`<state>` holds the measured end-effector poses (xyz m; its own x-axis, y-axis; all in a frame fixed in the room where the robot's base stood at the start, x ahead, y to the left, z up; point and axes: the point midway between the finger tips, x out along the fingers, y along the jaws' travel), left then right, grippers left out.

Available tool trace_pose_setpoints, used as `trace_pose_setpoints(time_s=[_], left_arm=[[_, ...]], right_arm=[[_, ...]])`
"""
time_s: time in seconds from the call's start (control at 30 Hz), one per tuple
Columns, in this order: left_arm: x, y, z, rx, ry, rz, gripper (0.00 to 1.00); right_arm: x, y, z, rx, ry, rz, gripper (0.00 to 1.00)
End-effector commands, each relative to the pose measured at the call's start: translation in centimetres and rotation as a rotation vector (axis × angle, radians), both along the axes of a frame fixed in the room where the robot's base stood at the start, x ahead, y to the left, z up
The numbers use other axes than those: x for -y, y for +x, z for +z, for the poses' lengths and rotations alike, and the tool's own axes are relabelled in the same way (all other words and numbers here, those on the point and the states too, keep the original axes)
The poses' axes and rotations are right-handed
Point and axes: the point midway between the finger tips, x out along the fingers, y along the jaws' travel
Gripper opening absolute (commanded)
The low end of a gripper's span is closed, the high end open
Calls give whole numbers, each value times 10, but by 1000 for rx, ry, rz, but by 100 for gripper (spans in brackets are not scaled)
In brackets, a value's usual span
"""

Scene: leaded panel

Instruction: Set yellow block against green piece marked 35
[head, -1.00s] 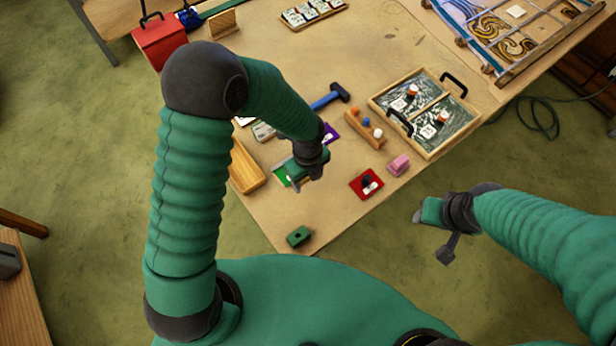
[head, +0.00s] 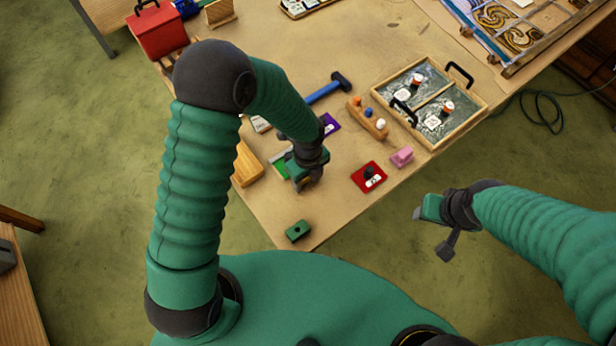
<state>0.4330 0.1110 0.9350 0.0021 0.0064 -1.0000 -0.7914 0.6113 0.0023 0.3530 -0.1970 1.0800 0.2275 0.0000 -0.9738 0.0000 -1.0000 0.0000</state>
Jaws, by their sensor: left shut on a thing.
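My left gripper (head: 306,184) is low over the near part of the bench, beside a green mat (head: 279,166) that its hand partly covers. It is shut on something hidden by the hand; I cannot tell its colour. A small green block (head: 298,231) with a dark spot lies at the near corner, apart from the gripper. No number 35 can be read on anything.
A red mat (head: 361,182) with small items, a pink block (head: 402,157), a peg rack (head: 362,121) and a blue hammer (head: 325,92) lie around. A two-part case (head: 463,134) stands right, the leaded panel (head: 545,42) far right. A wooden block (head: 248,168) is left of the gripper.

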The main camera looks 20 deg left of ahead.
Motion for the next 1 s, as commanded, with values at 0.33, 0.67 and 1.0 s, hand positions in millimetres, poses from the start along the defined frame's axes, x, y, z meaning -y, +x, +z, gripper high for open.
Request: trace_pose_setpoints(time_s=[0.33, 0.67, 1.0], left_arm=[[0, 0, -3, 0, 0, 0, 25], [-2, 2, -3, 0, 0, 0, 25], [-7, 6, -3, 0, 0, 0, 25]], right_arm=[[0, 0, -1, 0, 0, 0, 47], [0, 0, 1, 0, 0, 0, 47], [0, 0, 4, 0, 0, 0, 47]])
